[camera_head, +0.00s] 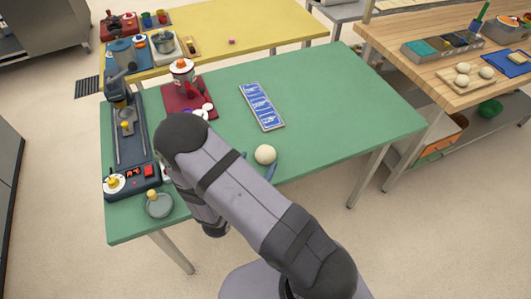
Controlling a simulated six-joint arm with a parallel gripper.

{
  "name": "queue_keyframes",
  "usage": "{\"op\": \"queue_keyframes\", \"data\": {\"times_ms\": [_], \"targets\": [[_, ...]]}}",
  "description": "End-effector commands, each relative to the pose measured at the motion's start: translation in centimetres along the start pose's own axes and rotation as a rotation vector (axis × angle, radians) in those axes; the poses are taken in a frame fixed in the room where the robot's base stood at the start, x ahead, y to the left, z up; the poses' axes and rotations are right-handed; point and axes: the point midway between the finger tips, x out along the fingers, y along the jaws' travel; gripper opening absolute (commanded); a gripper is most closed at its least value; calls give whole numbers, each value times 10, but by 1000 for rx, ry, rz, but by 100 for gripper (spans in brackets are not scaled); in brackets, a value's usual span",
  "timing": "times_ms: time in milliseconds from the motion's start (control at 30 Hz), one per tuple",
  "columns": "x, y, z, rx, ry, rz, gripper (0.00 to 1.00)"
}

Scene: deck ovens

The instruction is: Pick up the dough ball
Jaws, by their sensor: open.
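A pale, round dough ball (265,154) sits near the front edge of the green table (345,100). My gripper (258,163) is low behind my grey arm, which hides most of it. Blue finger parts show on the left of the ball and at its lower right, so the open fingers appear to be on either side of it. I cannot tell whether they touch the ball. More pale balls (462,68) lie on a board on the wooden table at the right.
A blue-and-white panel (261,106) lies behind the ball. A red mat (178,98) with a blender-like jar (183,73) and a dark machine (130,180) stand at the left. The green table's right half is clear. A yellow table (260,22) is behind.

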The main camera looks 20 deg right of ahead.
Motion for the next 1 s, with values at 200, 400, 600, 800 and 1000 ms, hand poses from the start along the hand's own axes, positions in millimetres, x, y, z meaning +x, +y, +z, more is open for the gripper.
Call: {"op": "queue_keyframes", "data": {"times_ms": [200,400,600,800,1000], "targets": [[11,-3,1,-1,1,-5,72],[36,-5,1,1,-1,-6,72],[51,-4,-1,1,0,-2,72],[52,-3,-2,0,0,-1,72],[52,-3,-2,0,0,-1,36]]}}
